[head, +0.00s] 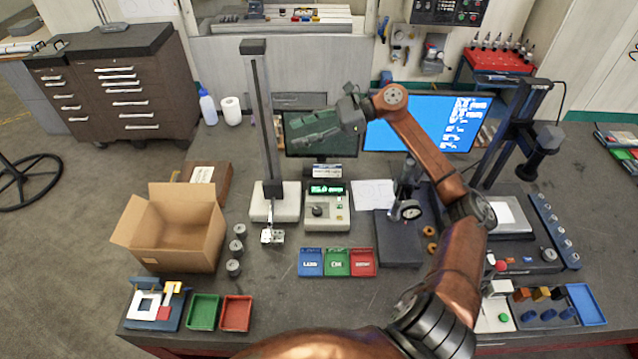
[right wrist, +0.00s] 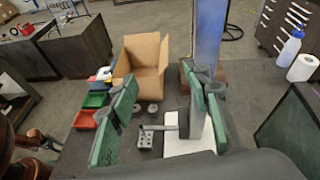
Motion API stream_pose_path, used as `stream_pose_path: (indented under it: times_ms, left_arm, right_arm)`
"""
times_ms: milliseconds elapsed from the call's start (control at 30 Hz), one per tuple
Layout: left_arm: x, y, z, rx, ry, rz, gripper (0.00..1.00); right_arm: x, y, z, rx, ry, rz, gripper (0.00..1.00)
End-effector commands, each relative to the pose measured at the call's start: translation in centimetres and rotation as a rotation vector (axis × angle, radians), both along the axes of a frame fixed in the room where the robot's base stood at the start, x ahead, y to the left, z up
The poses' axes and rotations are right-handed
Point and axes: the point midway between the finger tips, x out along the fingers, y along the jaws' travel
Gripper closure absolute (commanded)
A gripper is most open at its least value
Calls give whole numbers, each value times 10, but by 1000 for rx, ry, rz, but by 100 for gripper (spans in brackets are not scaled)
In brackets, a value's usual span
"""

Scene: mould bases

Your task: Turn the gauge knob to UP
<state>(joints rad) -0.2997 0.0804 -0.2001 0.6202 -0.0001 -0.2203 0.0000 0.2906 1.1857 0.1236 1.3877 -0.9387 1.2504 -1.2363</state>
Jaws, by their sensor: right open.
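The gauge box (head: 327,222) is a pale unit with a lit green display (head: 327,189). Its dark round knob (head: 317,211) sits on the front left; its pointing direction and the small labels are too small to read. My right gripper (head: 302,136) is open and empty, raised in front of the dark monitor, behind and above the gauge box and apart from the knob. In the right wrist view its two green-padded fingers (right wrist: 163,88) stand apart with nothing between them. The gauge box does not show clearly there. My left gripper is not in view.
A tall column stand (head: 257,120) with a white base is left of the gauge box. Blue, green and red trays (head: 337,262) lie in front. A cardboard box (head: 178,235) stands at left. A dial gauge stand (head: 408,205) is at right, near my right arm.

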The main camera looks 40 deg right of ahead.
Motion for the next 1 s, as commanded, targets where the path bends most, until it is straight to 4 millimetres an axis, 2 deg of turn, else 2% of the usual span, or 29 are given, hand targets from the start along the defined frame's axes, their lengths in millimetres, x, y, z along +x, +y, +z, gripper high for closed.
stream_pose_path:
  times_ms: [33,100,200,300,400,533,667,1000]
  left_arm:
    - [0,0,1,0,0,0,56]
    - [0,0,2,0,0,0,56]
    - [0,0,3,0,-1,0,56]
    - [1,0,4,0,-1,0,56]
    - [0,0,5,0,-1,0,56]
    - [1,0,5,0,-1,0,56]
    - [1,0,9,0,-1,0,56]
    - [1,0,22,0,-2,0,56]
  right_arm:
    - [2,26,-42,-175,39,89,56]
    - [-3,43,-102,-413,100,206,56]
    - [-16,40,-169,-715,183,355,56]
    - [-28,22,-209,-947,254,467,56]
    - [-36,3,-229,-1103,306,539,56]
    - [-40,-12,-241,-1199,343,582,56]
    - [-42,-15,-255,-1213,352,590,56]
    - [-42,-14,-305,-1208,351,587,56]
